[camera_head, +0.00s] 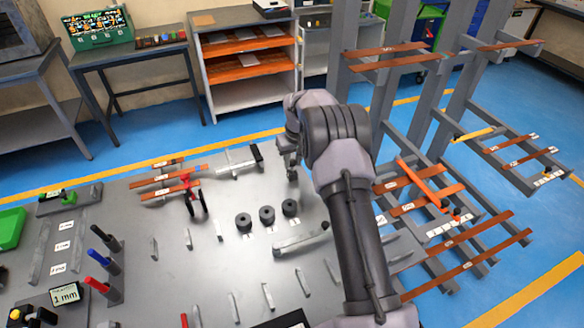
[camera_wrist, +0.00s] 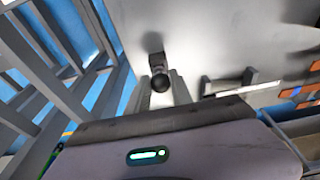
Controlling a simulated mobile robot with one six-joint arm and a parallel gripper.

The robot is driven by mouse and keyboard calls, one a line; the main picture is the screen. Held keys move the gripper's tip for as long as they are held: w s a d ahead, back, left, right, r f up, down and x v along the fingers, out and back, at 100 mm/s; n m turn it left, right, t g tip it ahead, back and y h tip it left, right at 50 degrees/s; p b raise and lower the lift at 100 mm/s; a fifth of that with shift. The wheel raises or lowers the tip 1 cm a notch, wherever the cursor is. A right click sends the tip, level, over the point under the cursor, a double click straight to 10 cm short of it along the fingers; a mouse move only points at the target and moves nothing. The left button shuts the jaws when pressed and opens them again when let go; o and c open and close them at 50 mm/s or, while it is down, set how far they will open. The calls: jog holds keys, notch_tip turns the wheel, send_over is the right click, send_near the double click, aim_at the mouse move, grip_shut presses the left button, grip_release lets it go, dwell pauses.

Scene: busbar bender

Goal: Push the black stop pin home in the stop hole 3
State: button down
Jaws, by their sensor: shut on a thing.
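My gripper (camera_head: 290,172) points down over the grey table, near its far right edge. In the wrist view its two fingers (camera_wrist: 162,90) are shut on a dark thing with a round black end, which I take to be the black stop pin (camera_wrist: 160,82). A dark patch, perhaps a shadow, lies on the table just beyond the pin. In the head view the pin is too small and too covered by the gripper to make out. I cannot pick out stop hole 3 in either view, nor tell how deep the pin sits.
A grey bar with a black end (camera_head: 240,162) lies left of my gripper and also shows in the wrist view (camera_wrist: 238,83). Three black cylinders (camera_head: 267,215) stand nearer. A red-handled tool (camera_head: 193,194) is further left. A grey rack with copper bars (camera_head: 412,188) stands right.

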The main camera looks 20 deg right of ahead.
aim_at(293, 161)
jog(key=shift+r+p, duration=0.8)
jog(key=shift+r, duration=0.7)
jog(key=shift+r, duration=0.1)
notch_tip(293, 161, up, 5)
jog(key=p, duration=0.3)
jog(key=shift+p, duration=0.3)
dwell(0.3)
